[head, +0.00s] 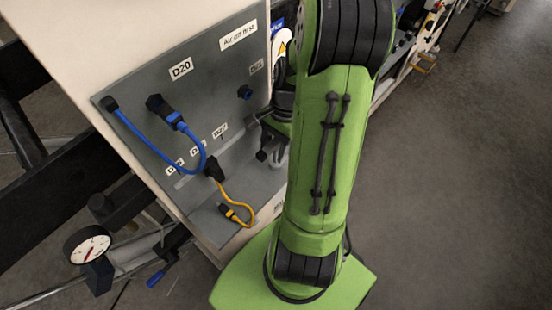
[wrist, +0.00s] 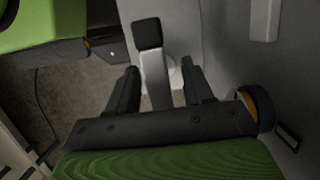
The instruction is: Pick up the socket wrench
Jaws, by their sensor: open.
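In the wrist view my gripper (wrist: 159,67) is open, with one dark finger on each side of a pale grey bar. The bar has a black square end (wrist: 148,34) and runs down between the fingers; I see a gap on at least the left side. It may be the socket wrench, but I cannot tell for certain. Its lower end is hidden behind the gripper body. In the head view my green arm covers most of the gripper, and I cannot make out a socket wrench there.
A grey panel (head: 235,75) with labels stands left of my arm. A blue cable (head: 140,138) and a yellow cable (head: 240,197) hang from it. A round dial gauge (head: 88,245) is at lower left. Open floor (head: 460,190) lies to the right.

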